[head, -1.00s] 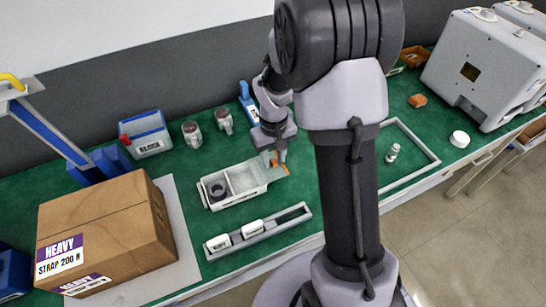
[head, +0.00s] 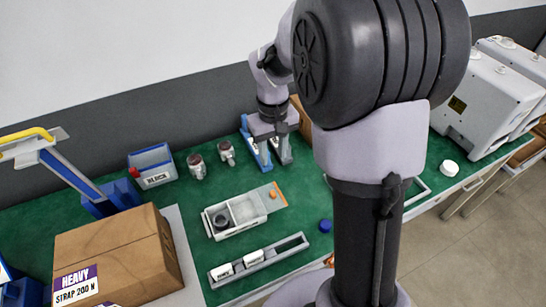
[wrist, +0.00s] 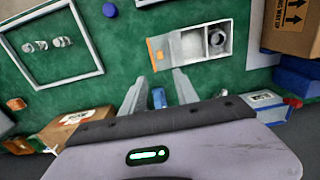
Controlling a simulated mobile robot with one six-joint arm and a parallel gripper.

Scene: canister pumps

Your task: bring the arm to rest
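My gripper (head: 275,162) hangs over the back part of the green table, beyond the white tray. In the wrist view its two fingers (wrist: 159,92) are apart, with a gap between them. A blue thing (wrist: 158,98) shows in that gap; I see no contact with either finger. The white tray (head: 236,229) has compartments, one with a dark ring (head: 221,219), and a grey plate with an orange tab at its right end. The gripper is clear of the tray. My own arm hides part of the table's right side.
A large cardboard box (head: 118,252) and a blue stand with a yellow handle (head: 62,165) stand left. A labelled bin (head: 152,167) and two canisters (head: 196,166) stand at the back. A rail with white blocks (head: 258,260) and a blue cap (head: 325,226) lie in front. White machines (head: 488,100) stand right.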

